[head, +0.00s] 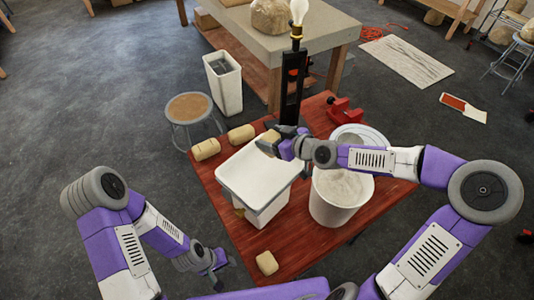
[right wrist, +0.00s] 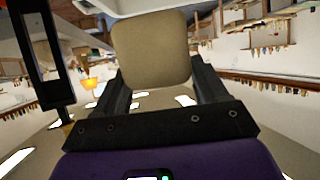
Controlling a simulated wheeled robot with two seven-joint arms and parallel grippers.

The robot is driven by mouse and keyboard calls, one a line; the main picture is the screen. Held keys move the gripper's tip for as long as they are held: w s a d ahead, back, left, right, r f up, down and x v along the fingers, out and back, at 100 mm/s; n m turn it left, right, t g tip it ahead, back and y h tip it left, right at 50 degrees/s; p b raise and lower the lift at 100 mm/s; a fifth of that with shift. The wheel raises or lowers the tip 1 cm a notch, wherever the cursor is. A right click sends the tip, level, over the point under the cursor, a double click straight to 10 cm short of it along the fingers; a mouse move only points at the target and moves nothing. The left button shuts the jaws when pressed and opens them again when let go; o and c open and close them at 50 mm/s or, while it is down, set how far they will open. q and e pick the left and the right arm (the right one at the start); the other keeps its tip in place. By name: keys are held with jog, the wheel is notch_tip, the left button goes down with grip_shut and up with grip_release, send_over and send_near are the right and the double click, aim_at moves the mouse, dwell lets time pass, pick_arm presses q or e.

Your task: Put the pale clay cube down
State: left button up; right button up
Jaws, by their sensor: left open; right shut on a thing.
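My right gripper (head: 278,138) is shut on a pale clay cube (head: 266,143), held at the far edge of a white tub (head: 245,180) in the head view. In the right wrist view the cube (right wrist: 150,48) sits between the two dark fingers, its face filling the gap. Whether the cube touches anything below is hidden. My left gripper (head: 220,270) is open and empty, low at the left of the red table (head: 225,215). Other clay pieces lie on the table: two at its far left (head: 205,149) (head: 241,134) and one near the front (head: 267,263).
A white bucket of pale material (head: 342,187) stands right of the tub. A black upright with a bulb (head: 298,12) rises behind my right gripper, near a red clamp (head: 345,111). A stool (head: 190,107) and a white bin (head: 223,82) stand beyond. The table's front left is mostly bare.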

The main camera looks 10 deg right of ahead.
notch_tip(320, 180, down, 6)
jog(key=shift+b, duration=0.3)
jog(key=shift+w+f, duration=0.15)
jog(key=shift+f, duration=0.15)
